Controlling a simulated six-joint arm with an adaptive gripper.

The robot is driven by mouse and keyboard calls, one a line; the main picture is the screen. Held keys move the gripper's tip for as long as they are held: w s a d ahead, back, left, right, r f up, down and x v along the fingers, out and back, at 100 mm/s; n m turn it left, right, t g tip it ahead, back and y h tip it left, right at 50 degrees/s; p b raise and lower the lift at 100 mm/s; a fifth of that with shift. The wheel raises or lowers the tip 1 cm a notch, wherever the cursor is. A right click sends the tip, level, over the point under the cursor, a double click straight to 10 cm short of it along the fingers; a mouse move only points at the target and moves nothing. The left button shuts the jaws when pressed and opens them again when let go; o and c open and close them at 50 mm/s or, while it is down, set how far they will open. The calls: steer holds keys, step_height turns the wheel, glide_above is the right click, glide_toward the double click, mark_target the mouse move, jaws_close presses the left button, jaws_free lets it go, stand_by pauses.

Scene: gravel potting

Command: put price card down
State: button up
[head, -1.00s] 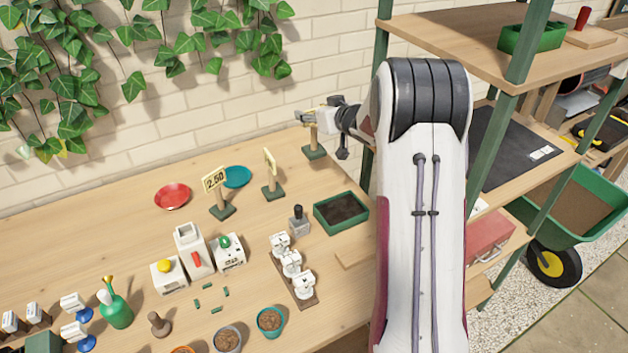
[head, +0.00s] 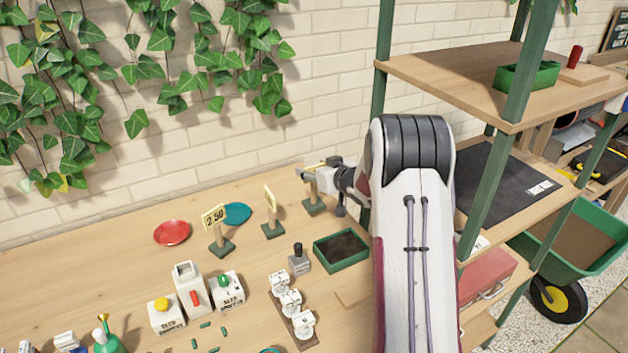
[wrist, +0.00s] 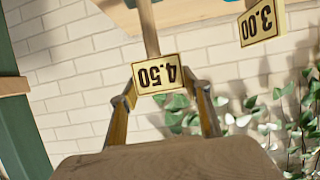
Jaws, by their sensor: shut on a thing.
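My gripper (head: 306,173) is at the back of the bench and is shut on the 4.50 price card. In the wrist view the card (wrist: 157,74) appears upside down between the two fingertips (wrist: 165,88). Its wooden post and dark green base (head: 313,207) hang upright below the gripper in the head view. The base is at or very close to the bench top; I cannot tell whether it touches. The 3.00 card (wrist: 262,23) stands to its left in the head view (head: 270,198). The 2.50 card (head: 213,216) stands further left.
A green shelf post (head: 385,60) and shelves stand right of my arm. A soil tray (head: 341,249), a stamp (head: 298,260) and white seed boxes (head: 188,285) are in front. A red saucer (head: 171,232) and a blue saucer (head: 236,213) lie left. The brick wall is close behind.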

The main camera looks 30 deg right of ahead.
steer(key=shift+f, duration=1.95)
steer(key=o, duration=1.7)
steer(key=shift+s+r, duration=0.15)
steer(key=shift+r, duration=0.05)
steer(key=v, duration=1.1)
steer(key=shift+s, duration=0.35)
steer(key=shift+r, duration=0.25)
